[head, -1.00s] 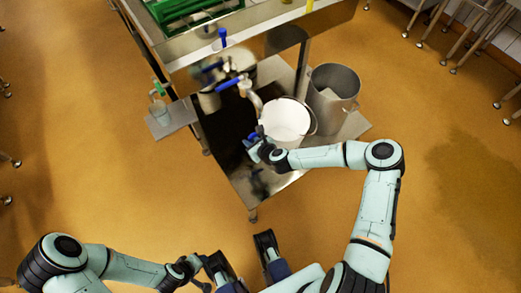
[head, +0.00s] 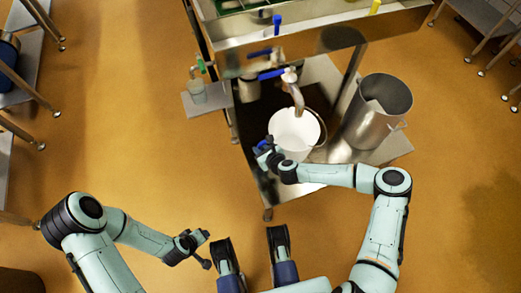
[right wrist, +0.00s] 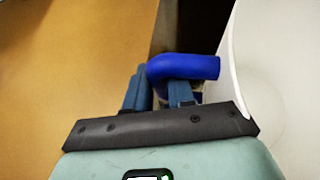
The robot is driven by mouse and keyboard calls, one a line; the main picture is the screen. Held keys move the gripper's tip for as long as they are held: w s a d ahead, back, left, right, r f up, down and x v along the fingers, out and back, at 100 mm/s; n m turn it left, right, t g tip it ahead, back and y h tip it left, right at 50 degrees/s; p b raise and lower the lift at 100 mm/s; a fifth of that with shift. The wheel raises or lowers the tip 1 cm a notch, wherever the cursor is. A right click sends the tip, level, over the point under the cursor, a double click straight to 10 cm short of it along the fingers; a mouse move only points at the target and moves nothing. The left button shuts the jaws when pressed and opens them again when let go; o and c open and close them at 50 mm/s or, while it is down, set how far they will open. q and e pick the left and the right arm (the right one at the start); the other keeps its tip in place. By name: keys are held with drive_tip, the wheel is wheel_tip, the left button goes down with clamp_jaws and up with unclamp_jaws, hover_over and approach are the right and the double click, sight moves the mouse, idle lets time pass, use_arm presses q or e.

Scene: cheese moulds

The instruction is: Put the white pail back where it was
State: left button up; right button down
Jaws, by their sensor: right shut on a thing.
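The white pail (head: 294,131) is at the front of the steel stand, its mouth below the steel spout (head: 295,92). A thin dark bail hangs at its right side. My right gripper (head: 265,150) is at the pail's left side. In the right wrist view its fingers (right wrist: 165,90) are shut on a bright blue bent handle (right wrist: 185,67) beside the pail's white wall (right wrist: 280,90). I cannot tell whether the pail's bottom touches the shelf. My left gripper (head: 206,249) is open and empty, far from the pail, above the floor.
A tall steel bucket (head: 378,112) stands on the shelf right of the pail, with a gap between. Blue tap levers (head: 271,73) are behind the pail. A small side shelf (head: 207,99) holds a clear cup. Open floor lies to the left.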

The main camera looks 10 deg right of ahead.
drive_tip(key=shift+f, duration=0.4)
drive_tip(key=shift+r, duration=0.1)
drive_tip(key=c, duration=1)
unclamp_jaws()
drive_tip(key=shift+f, duration=0.2)
